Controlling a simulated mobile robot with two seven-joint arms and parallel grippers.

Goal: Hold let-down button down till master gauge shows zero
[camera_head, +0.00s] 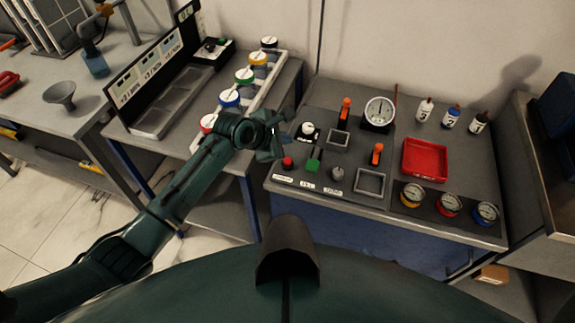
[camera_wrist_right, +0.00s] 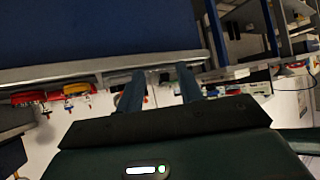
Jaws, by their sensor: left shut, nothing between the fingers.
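The large white-faced dial (camera_head: 379,112), which I take for the master gauge, stands at the back of the grey bench; its reading is too small to tell. A red button (camera_head: 288,162) sits at the bench's front left above small white labels, too small to read; I cannot confirm that it is the let-down button. My left gripper (camera_head: 272,142) is shut and empty, over the bench's left edge, just up and left of the red button; contact does not show. My right gripper (camera_wrist_right: 159,84) shows in the right wrist view with its fingers apart and nothing between them.
Orange-handled levers (camera_head: 345,108), a red tray (camera_head: 425,158) and three small gauges (camera_head: 448,205) stand farther right. Colored-lid jars (camera_head: 244,76) line the left bench.

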